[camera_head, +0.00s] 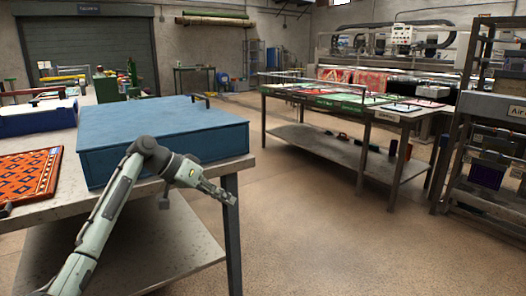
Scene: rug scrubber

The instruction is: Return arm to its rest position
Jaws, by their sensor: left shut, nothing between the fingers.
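My left arm comes in from the lower left and bends at its wrist in front of the near table (210,172). My left gripper (233,199) is shut and empty, pointing right and slightly down, just past the table's front right corner. It overlaps the table leg in the picture; I cannot tell how close it is to it. A blue box (165,130) with a flat lid stands on the table behind the arm. My right arm and right gripper are not in view.
A patterned orange rug piece (28,175) lies on the table at left. A second table (345,104) with coloured pieces stands across the aisle, and a metal rack (485,130) stands at right. The floor (330,235) between is clear.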

